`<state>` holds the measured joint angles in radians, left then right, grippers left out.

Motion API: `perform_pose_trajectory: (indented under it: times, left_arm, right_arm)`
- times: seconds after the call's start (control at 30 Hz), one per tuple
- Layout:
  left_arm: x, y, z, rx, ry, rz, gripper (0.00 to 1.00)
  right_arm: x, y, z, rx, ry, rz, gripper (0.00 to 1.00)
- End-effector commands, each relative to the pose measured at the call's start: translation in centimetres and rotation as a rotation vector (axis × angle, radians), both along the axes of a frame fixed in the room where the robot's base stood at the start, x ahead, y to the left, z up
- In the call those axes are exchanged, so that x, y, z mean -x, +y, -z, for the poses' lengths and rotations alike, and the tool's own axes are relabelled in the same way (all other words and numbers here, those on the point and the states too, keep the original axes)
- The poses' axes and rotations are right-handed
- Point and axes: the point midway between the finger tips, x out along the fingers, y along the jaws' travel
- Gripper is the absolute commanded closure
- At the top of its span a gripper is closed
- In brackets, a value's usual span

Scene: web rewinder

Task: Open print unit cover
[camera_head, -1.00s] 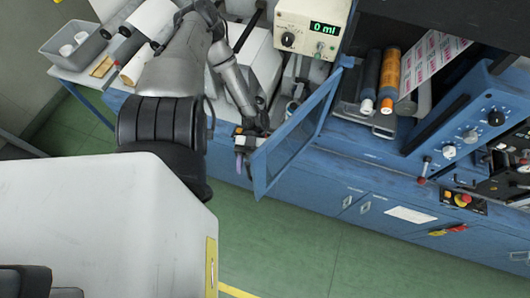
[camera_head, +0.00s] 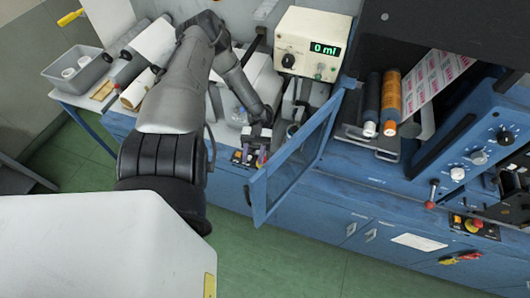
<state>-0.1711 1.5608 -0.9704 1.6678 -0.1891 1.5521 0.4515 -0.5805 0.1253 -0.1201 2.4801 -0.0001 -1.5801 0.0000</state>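The print unit cover (camera_head: 298,158) is a blue-framed panel with a see-through pane. It stands swung out from the blue machine, its far upper end near the white metering box. My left gripper (camera_head: 252,158) is at the machine side of the cover, just beyond its left upper edge. Its fingertips are small and dark against the machine, so I cannot tell their opening or whether they touch the frame. My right gripper is out of view.
The metering box (camera_head: 312,45) reads 0 ml. Two rollers (camera_head: 381,103) and a printed web (camera_head: 432,82) lie right of the cover. A grey bin (camera_head: 78,68) stands at the left. Green floor (camera_head: 300,265) is free in front of the machine.

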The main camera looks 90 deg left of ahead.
Motion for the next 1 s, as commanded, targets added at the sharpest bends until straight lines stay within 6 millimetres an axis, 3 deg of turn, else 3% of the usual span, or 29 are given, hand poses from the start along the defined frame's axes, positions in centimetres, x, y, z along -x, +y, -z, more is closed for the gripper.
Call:
perform_pose_trajectory:
  times: [0.3,1.0]
  left_arm:
    - [-0.4,1.9,0.0,0.0,0.0,0.0,0.61]
    - [-0.4,1.8,0.2,-0.002,-0.001,-0.002,0.61]
  right_arm:
    - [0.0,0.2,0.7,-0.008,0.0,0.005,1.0]
    - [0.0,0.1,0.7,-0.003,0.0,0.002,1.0]
